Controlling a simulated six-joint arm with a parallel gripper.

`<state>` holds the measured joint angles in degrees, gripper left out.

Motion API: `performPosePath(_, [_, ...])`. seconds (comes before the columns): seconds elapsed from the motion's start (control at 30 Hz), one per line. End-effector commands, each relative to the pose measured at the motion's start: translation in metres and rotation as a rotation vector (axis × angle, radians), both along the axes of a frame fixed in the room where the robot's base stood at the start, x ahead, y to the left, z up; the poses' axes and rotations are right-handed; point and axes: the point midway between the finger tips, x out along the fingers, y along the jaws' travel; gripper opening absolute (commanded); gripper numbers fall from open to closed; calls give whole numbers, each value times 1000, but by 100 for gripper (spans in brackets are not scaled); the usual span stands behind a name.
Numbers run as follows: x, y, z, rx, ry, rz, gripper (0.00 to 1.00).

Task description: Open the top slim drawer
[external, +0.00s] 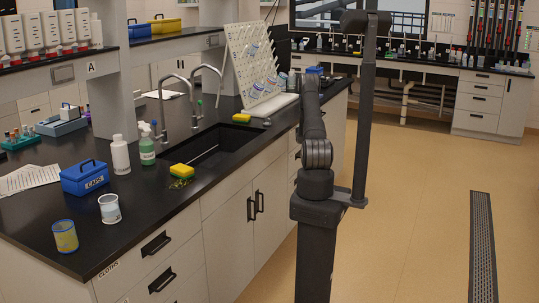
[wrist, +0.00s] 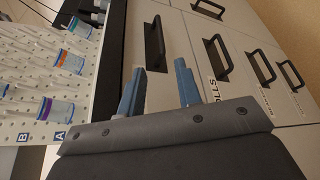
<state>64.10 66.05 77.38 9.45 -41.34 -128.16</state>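In the wrist view, a slim pale drawer front (wrist: 174,48) lies right beside the black counter edge, with a long black bar handle (wrist: 154,42) on it. The drawer appears closed. My gripper (wrist: 160,66) is open, its two blue-grey fingers spread apart with nothing held. The near end of the handle lies between the fingertips in the picture; I cannot tell whether they touch it. In the external view my arm stands in front of this part of the cabinet and hides the drawer and the gripper.
More drawers with black handles (wrist: 217,57) lie beside the slim one. A white pegboard rack (external: 247,60) with tubes stands on the counter above. The tan floor (external: 415,200) is mostly open.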

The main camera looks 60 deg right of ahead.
Motion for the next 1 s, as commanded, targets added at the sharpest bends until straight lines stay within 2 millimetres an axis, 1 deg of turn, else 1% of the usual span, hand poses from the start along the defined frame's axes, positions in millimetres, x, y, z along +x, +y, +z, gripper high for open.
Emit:
performPosePath(0.03, [3, -9, -3, 1, -1, -1, 32])
performPosePath(0.2, [12, -35, -9, 1, -1, -2, 32])
performPosePath(0.6, [30, -88, -22, 2, -1, -1, 32])
performPosePath(0.8, [38, -109, -27, 3, -2, -2, 32])
performPosePath(1.0, [42, -121, -30, 4, -2, -1, 32])
